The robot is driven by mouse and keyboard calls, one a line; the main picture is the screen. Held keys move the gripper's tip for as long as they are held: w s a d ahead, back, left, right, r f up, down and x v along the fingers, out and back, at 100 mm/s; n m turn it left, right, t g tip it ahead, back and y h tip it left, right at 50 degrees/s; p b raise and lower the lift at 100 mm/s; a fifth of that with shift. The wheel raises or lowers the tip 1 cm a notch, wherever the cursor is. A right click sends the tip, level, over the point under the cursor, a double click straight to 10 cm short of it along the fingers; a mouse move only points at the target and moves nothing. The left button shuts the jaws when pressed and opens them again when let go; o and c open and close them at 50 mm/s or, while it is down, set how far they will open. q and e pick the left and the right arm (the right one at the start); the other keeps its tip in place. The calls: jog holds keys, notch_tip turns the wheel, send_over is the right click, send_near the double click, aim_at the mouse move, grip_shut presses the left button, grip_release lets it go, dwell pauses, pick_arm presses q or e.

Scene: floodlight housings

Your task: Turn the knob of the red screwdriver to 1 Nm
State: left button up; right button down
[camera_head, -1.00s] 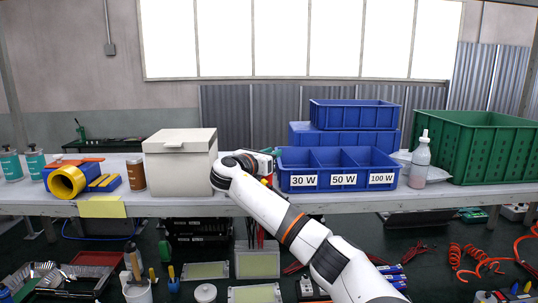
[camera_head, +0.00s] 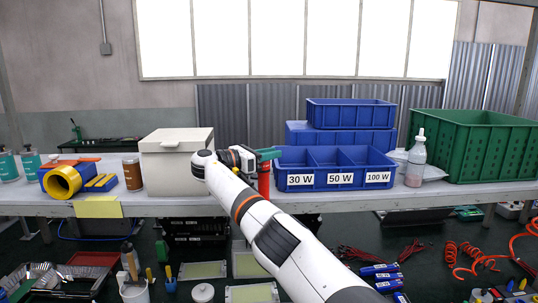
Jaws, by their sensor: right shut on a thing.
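The red screwdriver (camera_head: 264,183) shows as an upright red shape at the shelf's front, between the white box and the blue divided bin. My right gripper (camera_head: 267,156), with green fingers, is at its upper end and shut on it. My right arm comes up from the bottom of the picture and hides part of the space around the screwdriver. The knob and its scale are too small and covered to read. My left gripper is not in view.
A white lidded box (camera_head: 178,181) stands close on the left. The blue bin (camera_head: 335,181) labelled 30 W, 50 W and 100 W is close on the right. A white bottle (camera_head: 416,160) and a green crate (camera_head: 472,150) stand farther right.

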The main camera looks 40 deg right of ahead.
dwell(0.4)
jog(key=c, duration=1.2)
grip_release()
jog(key=shift+c, duration=0.2)
jog(key=b+v, duration=0.2)
jog(key=v, duration=1)
jog(key=shift+b, duration=0.4)
